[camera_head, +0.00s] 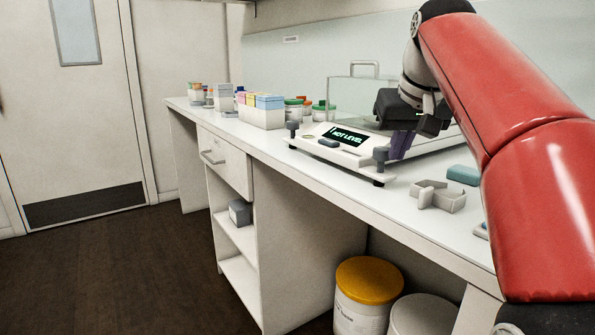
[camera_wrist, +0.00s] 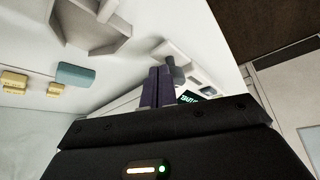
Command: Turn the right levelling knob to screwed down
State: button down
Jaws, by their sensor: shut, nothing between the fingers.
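The white balance (camera_head: 335,150) stands on the bench, its dark display (camera_head: 345,136) reading "NOT LEVEL" in green. Its right levelling knob (camera_head: 381,154) is a dark grey cap at the near right corner; it also shows in the wrist view (camera_wrist: 175,73), just beyond my fingertips. The left levelling knob (camera_head: 292,126) is at the other front corner. My gripper (camera_head: 399,148) has purple fingers closed together, just right of the right knob in the head view. In the wrist view the fingers (camera_wrist: 156,72) overlap the knob's edge; I cannot tell whether they touch it.
A clear draft shield with a handle (camera_head: 364,64) stands behind the display. A grey angular holder (camera_head: 438,195) and a teal block (camera_head: 463,175) lie to the right. Coloured boxes (camera_head: 261,115) and jars stand to the left. The bench front edge runs close to the balance.

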jog(key=shift+w+a, duration=0.15)
jog(key=shift+w, duration=0.05)
dwell(0.3)
jog(key=shift+a+p, duration=0.25)
jog(key=shift+p, duration=0.25)
jog(key=shift+s+a+p, duration=0.15)
jog(key=shift+a+p, duration=0.3)
jog(key=shift+p, duration=0.05)
jog(key=shift+a, duration=0.1)
jog(key=shift+s, duration=0.35)
notch_tip(320, 180, up, 6)
dwell(0.4)
